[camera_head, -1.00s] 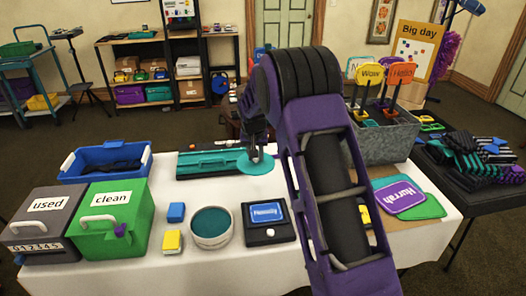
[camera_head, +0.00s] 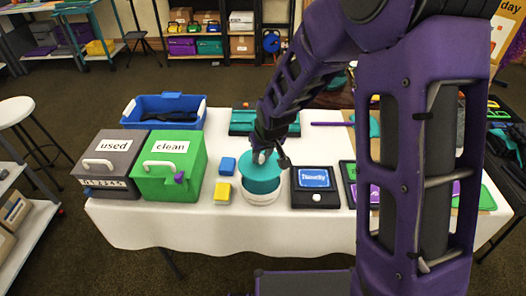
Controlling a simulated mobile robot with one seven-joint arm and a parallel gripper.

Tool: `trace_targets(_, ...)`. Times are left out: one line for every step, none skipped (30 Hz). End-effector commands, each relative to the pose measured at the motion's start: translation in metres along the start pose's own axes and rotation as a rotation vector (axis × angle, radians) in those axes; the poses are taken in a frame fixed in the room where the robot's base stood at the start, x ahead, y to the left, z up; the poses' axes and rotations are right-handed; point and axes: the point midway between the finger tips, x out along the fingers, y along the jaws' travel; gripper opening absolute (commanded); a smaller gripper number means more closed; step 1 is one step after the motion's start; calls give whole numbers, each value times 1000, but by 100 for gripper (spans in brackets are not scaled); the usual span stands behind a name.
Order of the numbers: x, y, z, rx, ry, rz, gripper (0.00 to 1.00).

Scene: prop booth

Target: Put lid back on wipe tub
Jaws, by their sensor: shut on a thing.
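The wipe tub (camera_head: 262,198) is a round white tub on the front middle of the white-covered table. The teal round lid (camera_head: 256,172) hangs from my gripper (camera_head: 263,157), which is shut on it at the knob on top. The lid overlaps the back part of the tub in the view and hides its far rim. I cannot tell whether the lid touches the tub. The fingertips are small and partly hidden by the gripper body.
Green "clean" (camera_head: 168,180) and grey "used" (camera_head: 106,178) boxes stand farther left, with a blue bin (camera_head: 160,105) behind.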

Motion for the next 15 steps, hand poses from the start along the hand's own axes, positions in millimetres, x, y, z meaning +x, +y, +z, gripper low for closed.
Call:
trace_targets(7, 0, 3, 0, -1, 0, 0)
trace_targets(9, 0, 4, 0, -1, 0, 0)
trace_targets(12, 0, 5, 0, -1, 0, 0)
trace_targets(15, 0, 6, 0, -2, 0, 0)
trace_targets(18, 0, 8, 0, -2, 0, 0)
trace_targets(22, 0, 9, 1, -2, 0, 0)
trace_targets(25, 0, 10, 1, -2, 0, 0)
trace_targets(27, 0, 12, 1, -2, 0, 0)
trace_targets(31, 0, 13, 2, -2, 0, 0)
trace_targets(34, 0, 14, 2, -2, 0, 0)
trace_targets(37, 0, 15, 2, -1, 0, 0)
trace_targets(41, 0, 17, 2, -1, 0, 0)
trace_targets(43, 0, 18, 2, -1, 0, 0)
trace_targets(45, 0, 18, 2, 0, 0, 0)
trace_targets(47, 0, 19, 2, 0, 0, 0)
